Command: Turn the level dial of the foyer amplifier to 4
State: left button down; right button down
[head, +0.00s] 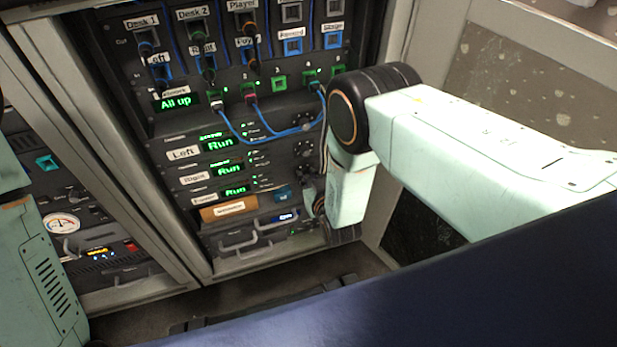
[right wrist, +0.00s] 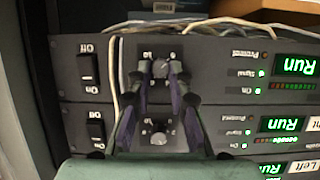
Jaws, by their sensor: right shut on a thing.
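The foyer amplifier (head: 235,190) is the lowest of three stacked amplifiers in the head view, with a green "Run" display. The right wrist view is upside down, so this amplifier (right wrist: 215,72) is the top one there. Its level dial (right wrist: 161,66) sits between the fingertips of my right gripper (right wrist: 163,84), which is shut on it. The dial's pointer setting cannot be read. In the head view my right gripper (head: 312,198) is at the amplifiers' right end, partly hidden by its arm, and the foyer dial cannot be made out. My left gripper is out of view.
The middle amplifier's dial (right wrist: 158,138) lies close behind my fingers. A black rocker switch (right wrist: 88,68) and pale cables (right wrist: 116,75) are beside the foyer dial. Blue patch cables (head: 265,138) hang above the amplifiers. A drawer handle (head: 238,244) is below.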

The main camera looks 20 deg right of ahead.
jog(key=shift+d, duration=0.1)
dwell(0.3)
jog(key=shift+d+m+y, duration=0.15)
jog(key=shift+m+y, duration=0.75)
jog(key=shift+m, duration=0.2)
jog(key=shift+d+f+m+y, duration=0.15)
jog(key=shift+m+y, duration=0.45)
jog(key=shift+m, duration=0.3)
jog(key=shift+d+f+m+t+y+b, duration=0.15)
jog(key=shift+m+t+y+b, duration=0.7)
jog(key=shift+m, duration=1.3)
jog(key=shift+f+m+t+y+b, duration=0.25)
jog(key=shift+m+t+y+b, duration=0.55)
jog(key=shift+m, duration=1.3)
jog(key=shift+d+f+m+t+y+b, duration=0.15)
jog(key=shift+m+t+y+b, duration=0.3)
jog(key=shift+m+b, duration=1.2)
jog(key=shift+a+m+p, duration=0.1)
jog(key=shift+m+p, duration=0.4)
jog(key=shift+m, duration=0.1)
